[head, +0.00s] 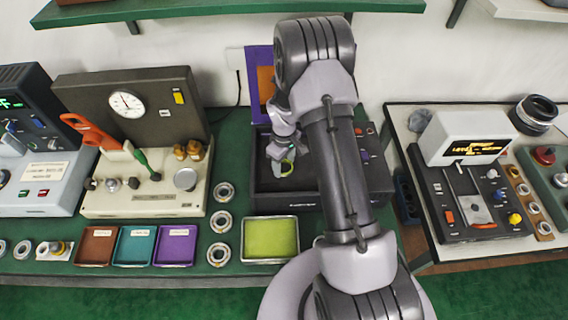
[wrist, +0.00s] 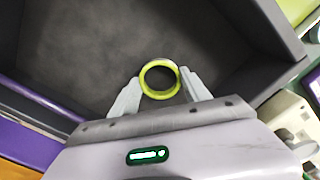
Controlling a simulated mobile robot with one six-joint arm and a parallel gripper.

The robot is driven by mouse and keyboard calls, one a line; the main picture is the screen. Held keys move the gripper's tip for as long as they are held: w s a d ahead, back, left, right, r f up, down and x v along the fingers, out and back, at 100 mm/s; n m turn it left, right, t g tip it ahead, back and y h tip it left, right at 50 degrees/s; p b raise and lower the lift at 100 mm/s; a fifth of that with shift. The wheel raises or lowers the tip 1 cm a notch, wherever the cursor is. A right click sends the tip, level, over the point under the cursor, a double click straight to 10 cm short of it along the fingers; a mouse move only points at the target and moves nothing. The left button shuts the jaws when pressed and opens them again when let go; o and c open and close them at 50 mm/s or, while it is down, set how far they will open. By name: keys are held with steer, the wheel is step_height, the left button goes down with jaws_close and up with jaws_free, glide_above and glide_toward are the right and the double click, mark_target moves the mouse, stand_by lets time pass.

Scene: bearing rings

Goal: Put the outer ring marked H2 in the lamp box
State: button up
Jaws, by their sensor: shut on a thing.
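My gripper (head: 281,156) is shut on a yellow-green ring (head: 287,168) inside the dark open box (head: 285,201), which I take to be the lamp box. In the wrist view the ring (wrist: 160,62) sits between the two fingertips (wrist: 158,92), its open face towards the camera, above the dark grey floor of the box (wrist: 100,45). I cannot tell whether the ring touches the floor. No H2 mark can be read on it. My arm hides part of the box in the head view.
Several loose rings lie on the green bench, one (head: 222,222) left of the lime tray (head: 247,260). Brown, teal and purple trays (head: 174,264) stand further left. A dial gauge station (head: 140,203) is left of the box. A separate bench at right holds a display device (head: 470,150).

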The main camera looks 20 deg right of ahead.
steer(key=o, duration=1)
steer(key=shift+f, duration=0.2)
steer(key=o, duration=0.5)
steer(key=shift+c, duration=0.2)
steer(key=shift+r, duration=0.1)
